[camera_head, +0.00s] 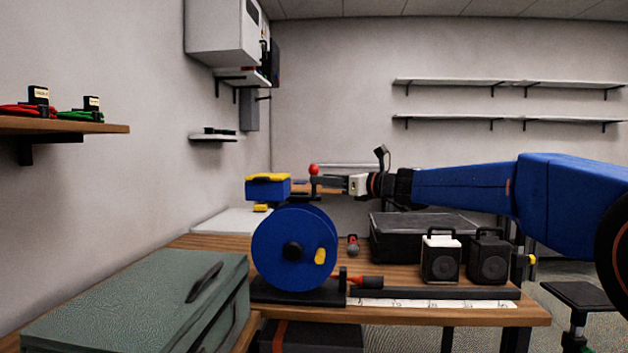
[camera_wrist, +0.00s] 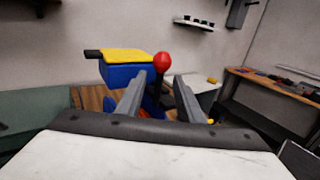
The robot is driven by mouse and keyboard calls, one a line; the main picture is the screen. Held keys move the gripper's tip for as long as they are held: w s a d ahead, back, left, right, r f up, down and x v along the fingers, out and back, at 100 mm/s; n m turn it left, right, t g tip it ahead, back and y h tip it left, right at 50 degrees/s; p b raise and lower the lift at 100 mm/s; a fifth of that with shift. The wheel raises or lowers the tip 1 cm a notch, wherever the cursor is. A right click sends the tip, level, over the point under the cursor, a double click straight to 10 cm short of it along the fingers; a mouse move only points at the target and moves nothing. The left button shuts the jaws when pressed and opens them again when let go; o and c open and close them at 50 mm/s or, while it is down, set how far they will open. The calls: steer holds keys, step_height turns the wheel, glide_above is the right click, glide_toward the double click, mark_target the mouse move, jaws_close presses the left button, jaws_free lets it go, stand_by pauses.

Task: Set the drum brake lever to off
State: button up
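The blue cable drum (camera_head: 275,250) stands on a black base on the wooden bench, with a yellow crank handle (camera_head: 320,256) on its face. A red ball knob (camera_head: 313,169), which looks like the top of the brake lever, stands above the drum. In the wrist view the red knob (camera_wrist: 162,61) shows between and just above my fingertips. My gripper (camera_head: 319,182) reaches in level from the right, just below the knob. Its fingers (camera_wrist: 163,80) are apart. I cannot tell whether they touch the lever, and most of its stem is hidden. No off marking is readable.
A blue and yellow box (camera_head: 268,189) sits behind the drum, close to my gripper's left. A green case (camera_head: 130,305) is at front left.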

steer(key=shift+x, duration=2.25)
jaws_close()
